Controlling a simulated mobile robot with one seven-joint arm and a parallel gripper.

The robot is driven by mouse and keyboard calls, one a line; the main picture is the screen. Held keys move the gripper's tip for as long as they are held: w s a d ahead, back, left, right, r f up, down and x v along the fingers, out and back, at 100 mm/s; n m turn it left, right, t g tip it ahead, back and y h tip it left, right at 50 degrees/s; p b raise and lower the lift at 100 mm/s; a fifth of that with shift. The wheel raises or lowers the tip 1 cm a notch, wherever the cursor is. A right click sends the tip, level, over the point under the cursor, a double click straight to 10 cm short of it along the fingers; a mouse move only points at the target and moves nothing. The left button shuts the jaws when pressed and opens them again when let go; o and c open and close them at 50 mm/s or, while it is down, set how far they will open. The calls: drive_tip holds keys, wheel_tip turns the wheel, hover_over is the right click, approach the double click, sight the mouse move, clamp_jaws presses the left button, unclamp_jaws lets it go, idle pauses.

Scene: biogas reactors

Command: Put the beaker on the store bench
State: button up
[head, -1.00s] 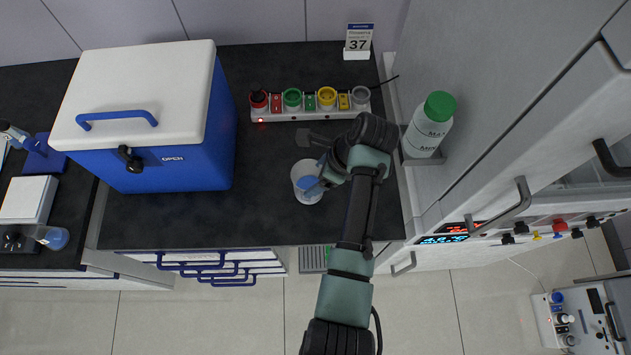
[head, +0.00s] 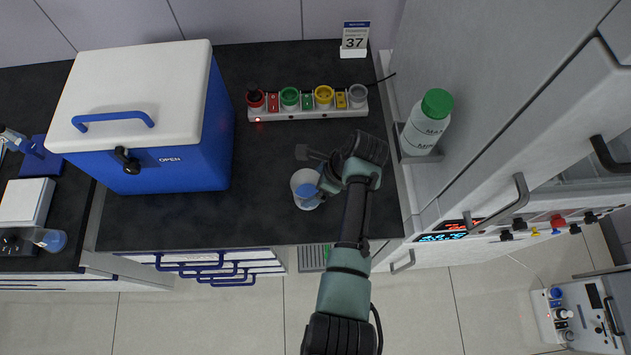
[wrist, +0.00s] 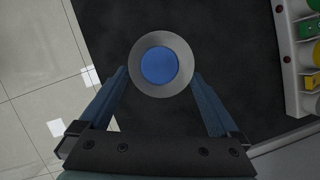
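The beaker (head: 302,183) is a pale round cup with blue inside, over the front part of the dark bench (head: 270,220). My gripper (head: 318,182) is at its right side in the head view, with the arm reaching in from the bottom. In the wrist view the beaker (wrist: 160,42) is upright, seen from above as a grey ring around a blue disc. The two blue fingers lie against its opposite sides, so my gripper is shut on it. Whether its base touches the bench cannot be told.
A blue cooler box (head: 195,150) with a white lid stands left on the bench. A strip of coloured sockets (head: 308,112) and a sign (head: 354,40) are at the back. A green-capped bottle (head: 427,122) hangs at right. Bench around the beaker is clear.

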drive_tip(key=shift+r, duration=0.1)
drive_tip(key=v, duration=1.2)
drive_tip(key=w+d+r+n+t+h, duration=0.15)
drive_tip(key=w+r+n+t, duration=0.35)
drive_tip(key=w+r, duration=0.5)
drive_tip(key=w+a+r+n+t+h, duration=0.15)
drive_tip(key=r+n+t, duration=0.3)
drive_tip(key=r, duration=0.85)
drive_tip(key=w+a+r+n+t+h, duration=0.1)
drive_tip(key=w+r+n+t, duration=0.3)
drive_tip(key=r, duration=0.8)
drive_tip(key=s+a+r+n+t, duration=0.2)
drive_tip(key=s+r+n+t, duration=0.2)
drive_tip(key=s+r, duration=0.6)
drive_tip(key=s+a+r+n+t, duration=0.2)
drive_tip(key=s+r+n+t, duration=0.3)
drive_tip(key=r, duration=1.3)
drive_tip(key=s+t, duration=0.3)
drive_tip(key=s, duration=0.2)
drive_tip(key=shift+s+a+r, duration=0.15)
drive_tip(key=shift+s+a, duration=0.05)
drive_tip(key=shift+a, duration=0.2)
